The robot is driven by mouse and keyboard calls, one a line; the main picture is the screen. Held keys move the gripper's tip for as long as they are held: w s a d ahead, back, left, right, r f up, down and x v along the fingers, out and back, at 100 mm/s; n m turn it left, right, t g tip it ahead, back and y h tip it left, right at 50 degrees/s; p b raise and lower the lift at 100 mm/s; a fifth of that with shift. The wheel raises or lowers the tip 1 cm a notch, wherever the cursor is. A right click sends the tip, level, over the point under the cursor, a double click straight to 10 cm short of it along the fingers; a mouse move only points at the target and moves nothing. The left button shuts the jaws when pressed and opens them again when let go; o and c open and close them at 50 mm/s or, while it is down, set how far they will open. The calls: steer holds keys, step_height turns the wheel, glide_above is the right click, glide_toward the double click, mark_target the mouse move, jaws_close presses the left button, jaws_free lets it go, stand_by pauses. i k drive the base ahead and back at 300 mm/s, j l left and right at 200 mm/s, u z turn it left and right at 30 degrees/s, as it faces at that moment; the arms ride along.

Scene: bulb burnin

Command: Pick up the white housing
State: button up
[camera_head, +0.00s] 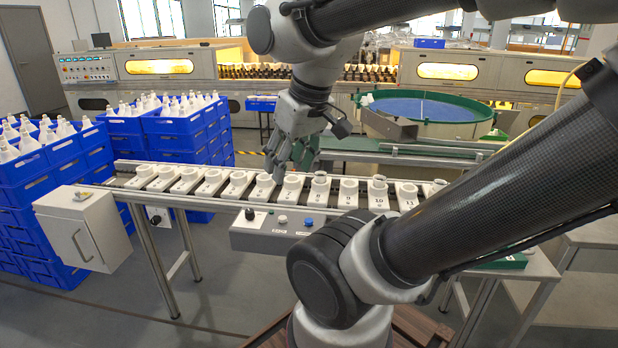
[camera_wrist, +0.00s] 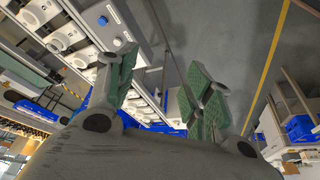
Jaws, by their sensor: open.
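Several white housings, each a pale block with a round raised top, stand in a row on the conveyor; one (camera_head: 263,189) is just below my gripper. I cannot tell which one the task means. My gripper (camera_head: 288,165) is open and points down over the middle of the row. In the wrist view, my gripper (camera_wrist: 163,90) has its green finger pads spread wide with nothing between them. Several housings, including one (camera_wrist: 65,38), show to the left of the fingers there. Contact between fingertips and a housing cannot be made out.
A control box (camera_head: 262,240) with a blue button hangs on the conveyor's front. A white cabinet (camera_head: 85,228) is at its left end. Stacked blue crates (camera_head: 183,140) with white bottles stand left and behind. A round green-rimmed bowl (camera_head: 425,108) is behind right. Open floor lies in front.

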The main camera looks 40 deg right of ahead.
mark_target(379, 185)
steer(key=z, duration=1.65)
